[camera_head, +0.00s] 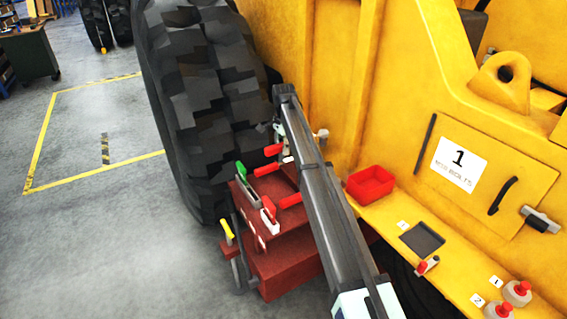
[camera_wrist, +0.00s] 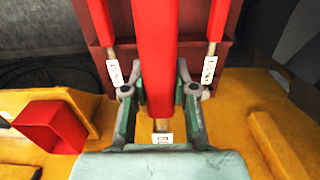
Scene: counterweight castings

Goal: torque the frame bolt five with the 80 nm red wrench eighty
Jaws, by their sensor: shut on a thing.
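My gripper (camera_wrist: 158,90) is shut on a thick red wrench handle (camera_wrist: 155,45) in the wrist view. A white tag (camera_wrist: 162,139), which seems to read 80, shows below the fingers. Two other red-handled wrenches (camera_wrist: 100,20) (camera_wrist: 217,18) with white tags flank it, apart from the fingers. In the head view my arm hides much of the grip, above the dark red tool cart (camera_head: 285,265). I cannot pick out frame bolt five in either view.
The cart also holds a green-handled tool (camera_head: 240,170) and a yellow-handled one (camera_head: 227,231). A red bin (camera_head: 370,184) and a dark tray (camera_head: 422,240) sit on the yellow ledge. A large tire (camera_head: 200,100) stands close behind.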

